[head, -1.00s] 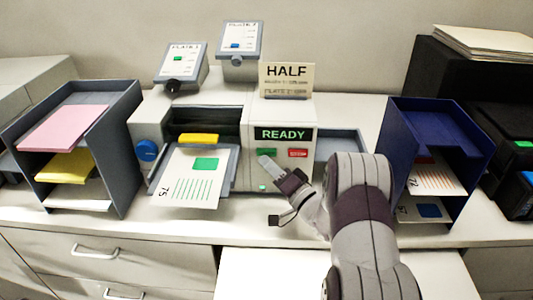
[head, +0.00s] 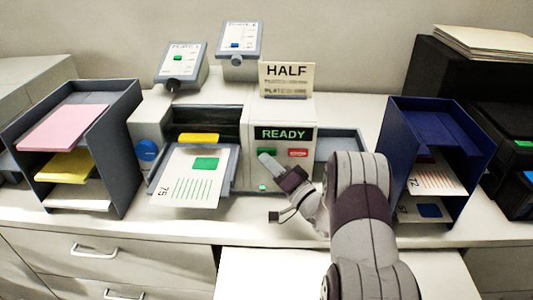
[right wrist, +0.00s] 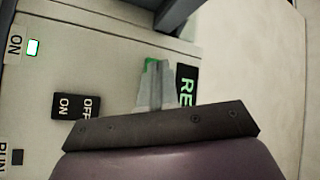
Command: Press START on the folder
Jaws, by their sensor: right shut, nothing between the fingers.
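The folder (head: 240,120) is a pale grey machine with a lit READY display (head: 283,134). Below the display are a green button (head: 267,151) on the left and a red button (head: 298,153) on the right. My right gripper (head: 265,158) is shut and empty, its tips at the green button and partly covering it. In the right wrist view the shut fingers (right wrist: 155,88) reach the green button (right wrist: 151,62), which shows only at its edges. I cannot tell whether the tips touch or press it. My left gripper is not in view.
A sheet marked 75 (head: 190,180) lies on the folder's left tray. A HALF sign (head: 287,78) stands on top. A grey rack (head: 125,130) stands left, a blue rack (head: 395,140) right. An ON/OFF switch (right wrist: 72,106) is close to the fingers in the right wrist view.

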